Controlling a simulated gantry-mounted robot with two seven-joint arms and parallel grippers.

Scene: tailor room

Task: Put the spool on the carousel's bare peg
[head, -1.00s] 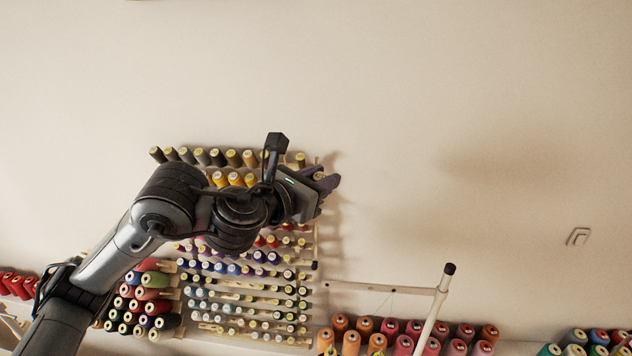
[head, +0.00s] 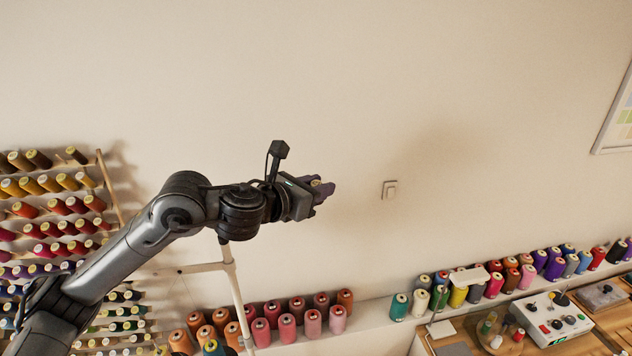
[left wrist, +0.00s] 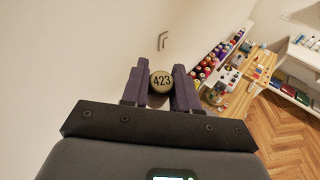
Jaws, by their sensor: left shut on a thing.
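My left gripper (head: 320,190) is shut on the spool, high in front of the pale wall. In the left wrist view the spool (left wrist: 161,81) shows its round cream end marked 423 between the two purple fingers (left wrist: 160,92). In the head view the fingers hide most of it. What looks like the carousel (head: 508,347), a small round stand with a few spools, is on the wooden table at the lower right, well below and right of the gripper. Its bare peg cannot be made out. My right gripper is not in view.
A wall rack of thread spools (head: 60,225) is at the left. A white stand (head: 232,285) rises below my arm. Rows of spools line the ledge (head: 375,318). A control box (head: 553,318) stands on the table near the carousel. The air right of the gripper is clear.

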